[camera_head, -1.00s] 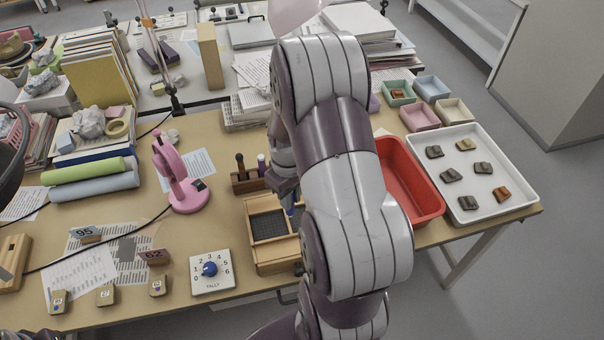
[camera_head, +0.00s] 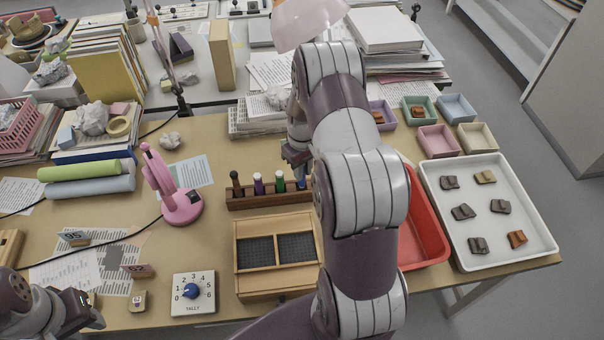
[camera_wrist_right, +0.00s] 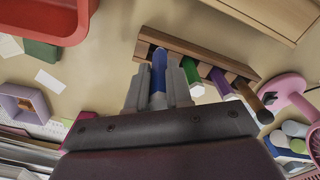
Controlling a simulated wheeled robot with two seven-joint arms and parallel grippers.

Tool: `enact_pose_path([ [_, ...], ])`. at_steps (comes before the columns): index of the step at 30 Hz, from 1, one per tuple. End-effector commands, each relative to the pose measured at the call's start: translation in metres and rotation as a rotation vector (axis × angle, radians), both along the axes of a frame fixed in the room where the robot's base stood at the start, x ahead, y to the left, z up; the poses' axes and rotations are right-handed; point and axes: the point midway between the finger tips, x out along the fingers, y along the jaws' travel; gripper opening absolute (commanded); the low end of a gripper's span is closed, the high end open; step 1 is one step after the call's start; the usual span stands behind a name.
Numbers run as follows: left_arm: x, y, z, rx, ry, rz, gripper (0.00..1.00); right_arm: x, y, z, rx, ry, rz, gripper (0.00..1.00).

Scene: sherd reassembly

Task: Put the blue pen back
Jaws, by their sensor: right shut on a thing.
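The blue pen (camera_wrist_right: 159,68) is upright between the fingers of my right gripper (camera_wrist_right: 158,88). In the head view, the pen (camera_head: 301,184) shows at the right end of the wooden pen rack (camera_head: 262,201), just below my right gripper (camera_head: 298,164). Its lower end meets the rack there; I cannot tell how deep it sits. A green pen (camera_head: 280,181), a purple pen (camera_head: 258,184) and a brown pen (camera_head: 236,184) stand in the rack to its left. My left gripper (camera_head: 84,312) is at the lower left, away from the rack; its jaw opening is unclear.
A wooden box with dark mesh panels (camera_head: 277,283) lies in front of the rack. A pink lamp (camera_head: 178,206) stands to the left. A red bin (camera_head: 428,235) and a white tray of sherds (camera_head: 520,257) are on the right. A tally dial (camera_head: 194,311) lies in front.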

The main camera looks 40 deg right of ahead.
Motion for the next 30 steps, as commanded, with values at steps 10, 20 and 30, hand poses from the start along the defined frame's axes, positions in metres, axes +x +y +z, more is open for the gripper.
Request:
enact_pose_path([
  [10,0.000,0.000,0.010,0.000,0.000,0.000,0.37,0.014,-0.005,-0.041,0.001,0.003,-0.001,0.00],
  [20,0.000,0.000,0.009,0.000,0.000,0.000,0.37,0.015,-0.006,-0.050,-0.001,-0.001,-0.001,0.00],
  [30,0.000,0.000,0.002,0.000,0.000,0.000,0.37,0.015,-0.006,-0.060,-0.001,-0.001,-0.001,0.23],
])
